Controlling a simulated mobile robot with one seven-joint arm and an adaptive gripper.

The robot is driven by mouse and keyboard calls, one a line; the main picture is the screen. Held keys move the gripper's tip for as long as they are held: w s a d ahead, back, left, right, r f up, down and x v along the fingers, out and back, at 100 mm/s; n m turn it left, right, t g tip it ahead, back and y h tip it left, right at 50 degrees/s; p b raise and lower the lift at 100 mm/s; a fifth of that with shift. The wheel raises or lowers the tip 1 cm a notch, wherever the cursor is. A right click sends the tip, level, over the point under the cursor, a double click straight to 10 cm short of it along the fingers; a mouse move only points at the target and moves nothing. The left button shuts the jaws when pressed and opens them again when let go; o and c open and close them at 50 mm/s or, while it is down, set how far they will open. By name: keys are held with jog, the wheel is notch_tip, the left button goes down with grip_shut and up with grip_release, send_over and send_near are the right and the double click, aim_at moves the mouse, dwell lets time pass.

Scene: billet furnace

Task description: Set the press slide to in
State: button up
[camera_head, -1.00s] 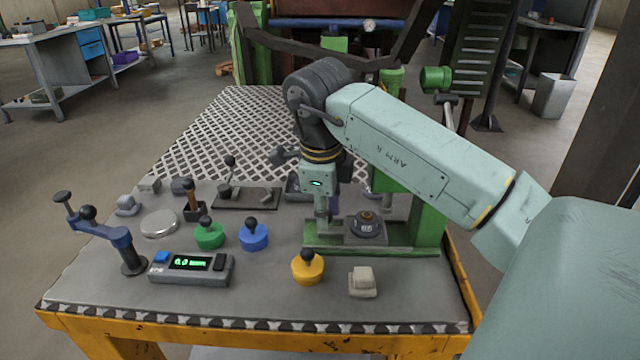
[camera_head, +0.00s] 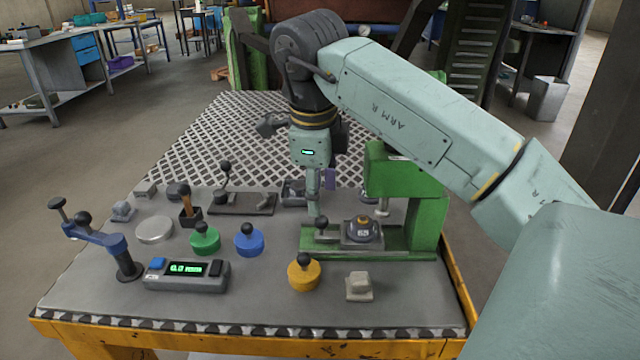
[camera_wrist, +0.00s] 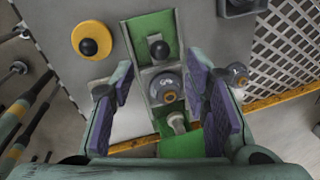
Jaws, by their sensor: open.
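The green press (camera_head: 427,215) stands at the right of the bench, with a long green base. On its base sits a grey slide (camera_wrist: 155,66) with a black ball knob (camera_head: 322,225) at its left end and a dark round piece (camera_head: 362,229) on it. In the wrist view the knob (camera_wrist: 158,48) lies beyond the round piece (camera_wrist: 166,88), and the metal ram (camera_wrist: 177,122) shows on the other side of that piece, apparently offset from it. My gripper (camera_head: 315,207) is above the knob end. Its purple-padded fingers (camera_wrist: 160,95) are apart, with nothing held between them.
A yellow knobbed disc (camera_head: 304,272) and a pale block (camera_head: 359,286) lie in front of the press. Blue (camera_head: 249,241) and green (camera_head: 205,240) knobbed discs, a digital display box (camera_head: 187,276) and a blue lever stand (camera_head: 120,250) are left. The meshed bench top behind is clear.

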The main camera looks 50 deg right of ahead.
jog(key=r, duration=0.3)
jog(key=a+r, duration=0.1)
jog(key=r, duration=0.1)
jog(key=shift+s+r, duration=0.15)
jog(key=shift+s, duration=0.1)
